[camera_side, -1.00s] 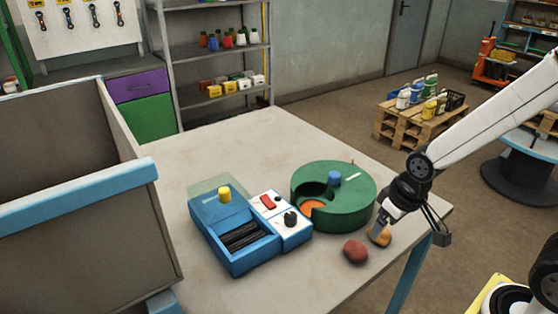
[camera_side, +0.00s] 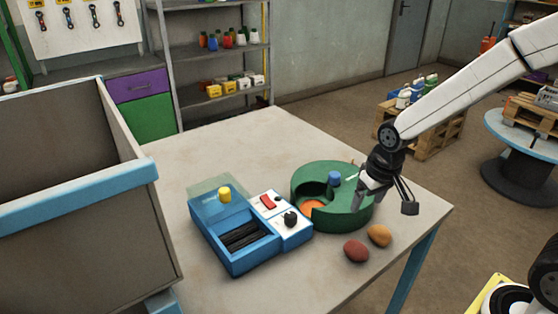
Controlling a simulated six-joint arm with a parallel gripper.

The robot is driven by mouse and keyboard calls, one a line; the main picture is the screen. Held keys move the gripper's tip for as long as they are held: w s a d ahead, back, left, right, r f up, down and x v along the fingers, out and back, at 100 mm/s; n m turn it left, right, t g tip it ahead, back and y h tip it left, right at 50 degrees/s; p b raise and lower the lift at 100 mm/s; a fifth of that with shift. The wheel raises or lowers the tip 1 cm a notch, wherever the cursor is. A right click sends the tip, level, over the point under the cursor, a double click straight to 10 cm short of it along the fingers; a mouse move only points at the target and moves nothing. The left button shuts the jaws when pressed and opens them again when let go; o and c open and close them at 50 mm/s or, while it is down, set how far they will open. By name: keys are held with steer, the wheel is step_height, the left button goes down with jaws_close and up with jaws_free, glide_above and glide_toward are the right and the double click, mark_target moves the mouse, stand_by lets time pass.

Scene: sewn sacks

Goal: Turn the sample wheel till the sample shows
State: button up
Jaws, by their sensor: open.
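The sample wheel is a round green drum (camera_side: 329,214) on the table, with a cut-out at its front left. A blue knob (camera_side: 334,178) stands upright on its top. Inside the cut-out an orange surface (camera_side: 312,207) shows; I cannot tell whether it is a sample. My gripper (camera_side: 381,205) is open and empty, at the right side of the wheel. One finger overlaps the wheel's right edge in the picture; I cannot tell whether it touches. The gripper hides part of that edge.
A red-brown stone (camera_side: 356,250) and an orange-brown stone (camera_side: 379,236) lie in front of the wheel. A blue device (camera_side: 236,236) with a white control panel (camera_side: 282,222) stands left of it. A large blue-rimmed box (camera_side: 80,195) is at the far left.

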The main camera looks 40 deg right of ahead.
mark_target(335, 174)
steer(key=w+d+r+m, duration=0.1)
steer(key=w+d+m, duration=0.1)
steer(key=w, duration=0.3)
steer(key=w+d+r+m+g, duration=0.1)
steer(key=w+m, duration=0.1)
steer(key=w, duration=0.3)
steer(key=w+d+r+m+g, duration=0.1)
steer(key=w+d, duration=0.1)
steer(key=w, duration=0.3)
steer(key=shift+w+d+m, duration=0.1)
steer(key=shift+d+m, duration=0.2)
steer(key=shift+m, duration=0.1)
steer(key=shift+f, duration=3.85)
jaws_close()
